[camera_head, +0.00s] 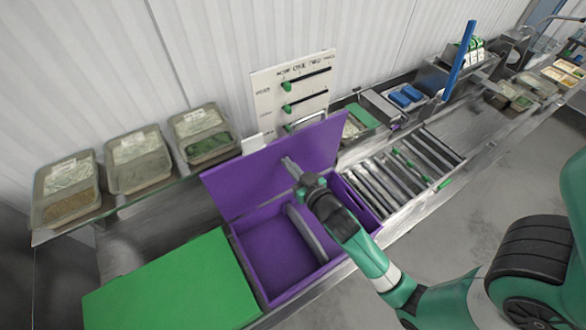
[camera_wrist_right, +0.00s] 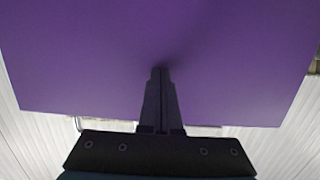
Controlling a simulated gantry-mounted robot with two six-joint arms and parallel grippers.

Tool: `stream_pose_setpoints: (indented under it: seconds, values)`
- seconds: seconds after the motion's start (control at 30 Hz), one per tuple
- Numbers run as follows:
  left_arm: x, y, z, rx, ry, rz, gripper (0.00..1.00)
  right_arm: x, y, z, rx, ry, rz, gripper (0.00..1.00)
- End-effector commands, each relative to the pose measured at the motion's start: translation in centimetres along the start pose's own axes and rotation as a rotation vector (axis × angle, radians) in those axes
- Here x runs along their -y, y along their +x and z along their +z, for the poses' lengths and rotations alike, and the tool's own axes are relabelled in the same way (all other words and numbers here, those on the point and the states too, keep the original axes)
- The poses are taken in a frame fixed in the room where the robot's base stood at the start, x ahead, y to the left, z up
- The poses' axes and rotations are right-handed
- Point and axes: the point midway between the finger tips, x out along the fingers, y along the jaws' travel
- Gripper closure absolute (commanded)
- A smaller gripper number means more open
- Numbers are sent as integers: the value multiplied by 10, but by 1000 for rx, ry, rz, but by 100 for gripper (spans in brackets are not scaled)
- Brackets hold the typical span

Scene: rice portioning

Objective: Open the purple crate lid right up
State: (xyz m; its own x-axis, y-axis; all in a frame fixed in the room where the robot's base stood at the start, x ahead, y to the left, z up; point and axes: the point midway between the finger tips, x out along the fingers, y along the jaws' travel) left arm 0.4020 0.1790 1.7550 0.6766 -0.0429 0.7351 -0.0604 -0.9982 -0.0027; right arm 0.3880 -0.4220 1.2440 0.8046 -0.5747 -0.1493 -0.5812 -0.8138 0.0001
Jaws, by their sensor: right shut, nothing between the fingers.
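The purple crate (camera_head: 262,262) stands in the middle of the counter in the head view. Its purple lid (camera_head: 235,185) is raised at the back edge and stands steeply up, leaning back a little. My right gripper (camera_head: 286,160) is shut and empty, with its fingertips at the inner face of the lid. In the right wrist view the lid (camera_wrist_right: 90,60) fills most of the picture, and the shut fingers (camera_wrist_right: 160,72) point at it and seem to touch it. My left gripper is not in view.
Inside the crate lies a grey curved object (camera_head: 305,235). A green board (camera_head: 170,285) lies left of the crate, and a roller rack (camera_head: 400,170) is to its right. Several lidded tubs (camera_head: 138,160) stand on the back shelf. A white panel with sliders (camera_head: 292,88) stands behind the lid.

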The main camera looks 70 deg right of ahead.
Motion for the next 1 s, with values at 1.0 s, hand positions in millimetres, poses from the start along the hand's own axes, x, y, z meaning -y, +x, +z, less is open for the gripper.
stream_pose_setpoints:
  seconds: [1.0]
  values:
    - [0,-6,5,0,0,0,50,0,43,-4,-1,0,0,100]
